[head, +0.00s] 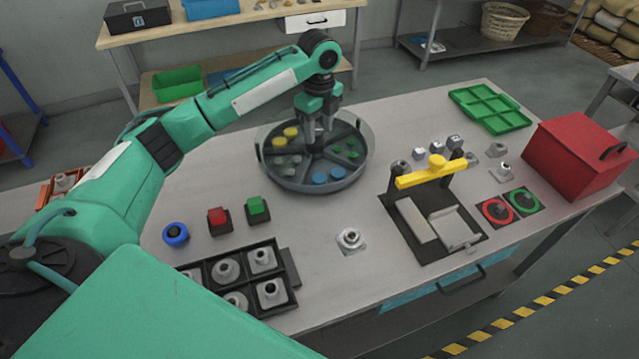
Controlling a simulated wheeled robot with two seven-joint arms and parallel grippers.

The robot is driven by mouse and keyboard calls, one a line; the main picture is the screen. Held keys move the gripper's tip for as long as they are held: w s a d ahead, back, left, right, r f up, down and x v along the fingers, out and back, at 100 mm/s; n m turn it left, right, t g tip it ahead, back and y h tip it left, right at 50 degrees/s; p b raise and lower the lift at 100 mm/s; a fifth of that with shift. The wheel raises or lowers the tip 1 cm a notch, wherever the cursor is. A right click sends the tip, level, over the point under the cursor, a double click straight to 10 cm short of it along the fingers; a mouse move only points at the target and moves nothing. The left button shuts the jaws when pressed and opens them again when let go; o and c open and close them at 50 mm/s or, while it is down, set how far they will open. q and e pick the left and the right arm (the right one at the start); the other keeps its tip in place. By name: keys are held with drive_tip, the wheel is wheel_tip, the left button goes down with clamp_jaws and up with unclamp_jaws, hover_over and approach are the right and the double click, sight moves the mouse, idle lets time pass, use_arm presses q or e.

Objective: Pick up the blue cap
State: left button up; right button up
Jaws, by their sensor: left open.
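Two flat blue caps (320,178) lie in the front compartment of a round grey divided tray (303,186) with a clear raised rim. My left gripper (318,138) points down over the back middle of this tray. It is open, with nothing seen between its fingers, and stands behind the blue caps, apart from them. Yellow caps (291,132), green caps (350,144) and small grey pieces (281,167) lie in other compartments. The gripper and its fingers hide part of the tray's back. My right gripper is not in view.
Red (218,219) and green (257,207) buttons and a blue ring (176,235) stand left of the tray. A black tray (212,273) with grey parts is in front. A fixture with a yellow handle (430,172) and a red box (579,155) stand right.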

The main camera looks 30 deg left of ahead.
use_arm(q)
wheel_tip(320, 180, down, 3)
drive_tip(key=b, duration=0.2)
drive_tip(key=p, duration=0.2)
hover_over(319, 178)
wheel_tip(319, 178, down, 9)
drive_tip(key=shift+r, duration=0.2)
drive_tip(key=shift+f+p, duration=0.45)
drive_tip(key=shift+f, duration=0.1)
wheel_tip(319, 178, down, 4)
drive_tip(key=shift+r+p, duration=0.2)
drive_tip(key=shift+p, duration=0.5)
drive_tip(key=shift+f, duration=0.35)
drive_tip(key=c, duration=0.6)
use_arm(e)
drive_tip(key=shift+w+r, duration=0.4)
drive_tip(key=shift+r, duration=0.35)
